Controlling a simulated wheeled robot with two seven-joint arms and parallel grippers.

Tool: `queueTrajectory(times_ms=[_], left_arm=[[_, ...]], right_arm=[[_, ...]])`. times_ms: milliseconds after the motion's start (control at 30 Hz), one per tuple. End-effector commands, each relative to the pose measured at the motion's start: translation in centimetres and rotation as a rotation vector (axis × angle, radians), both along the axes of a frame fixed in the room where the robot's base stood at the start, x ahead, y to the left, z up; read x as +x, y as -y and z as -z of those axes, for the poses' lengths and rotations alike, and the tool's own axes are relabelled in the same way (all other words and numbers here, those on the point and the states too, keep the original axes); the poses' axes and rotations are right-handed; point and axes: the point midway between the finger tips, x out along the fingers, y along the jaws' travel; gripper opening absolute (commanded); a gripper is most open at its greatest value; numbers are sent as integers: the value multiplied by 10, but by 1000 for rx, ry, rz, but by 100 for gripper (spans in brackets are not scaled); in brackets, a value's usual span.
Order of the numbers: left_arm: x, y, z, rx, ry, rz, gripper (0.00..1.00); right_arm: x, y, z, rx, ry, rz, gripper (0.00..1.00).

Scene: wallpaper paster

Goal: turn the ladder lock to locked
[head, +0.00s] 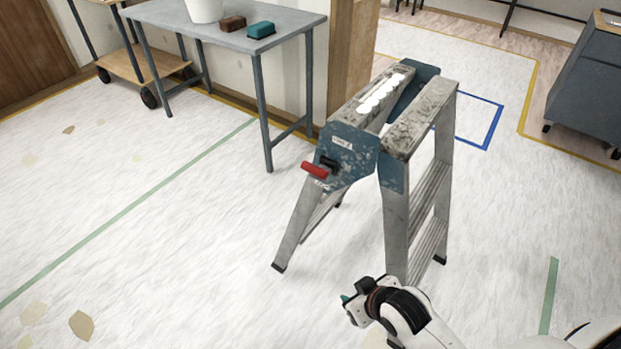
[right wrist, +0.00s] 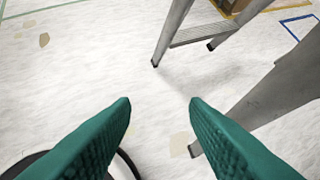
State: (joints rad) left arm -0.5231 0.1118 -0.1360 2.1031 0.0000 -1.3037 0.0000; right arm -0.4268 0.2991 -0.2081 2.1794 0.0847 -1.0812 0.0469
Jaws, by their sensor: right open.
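The stepladder (head: 415,190) stands on the floor right of centre in the head view, its grey legs spread. The ladder lock is a red-handled lever (head: 315,170) on the blue, paint-worn hinge plate at the ladder's left side. The lever's red grip sticks out to the left; the label by it is too small to read. My right gripper (head: 347,308) is low in the head view, in front of the ladder and apart from it. In the right wrist view its teal fingers (right wrist: 160,103) are apart and empty, with ladder legs (right wrist: 175,32) beyond. My left gripper is out of view.
A grey table (head: 225,25) with a white bucket (head: 203,10), a brown block (head: 232,23) and a teal block (head: 261,30) stands behind left. A wheeled wooden cart (head: 145,66) is beside it. A dark cabinet (head: 590,90) is far right. The floor left of the ladder is clear.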

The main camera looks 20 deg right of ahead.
Motion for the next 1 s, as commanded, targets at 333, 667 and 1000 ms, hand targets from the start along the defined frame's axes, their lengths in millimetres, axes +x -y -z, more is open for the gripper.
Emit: queueTrajectory(times_ms=[333, 667, 1000], left_arm=[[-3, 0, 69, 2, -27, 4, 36], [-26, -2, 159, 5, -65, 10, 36], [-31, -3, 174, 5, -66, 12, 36]], right_arm=[[89, -15, -70, 118, 472, -254, 41], [143, 25, -143, 267, 840, -451, 41], [158, 35, -164, 308, 923, -483, 41]])
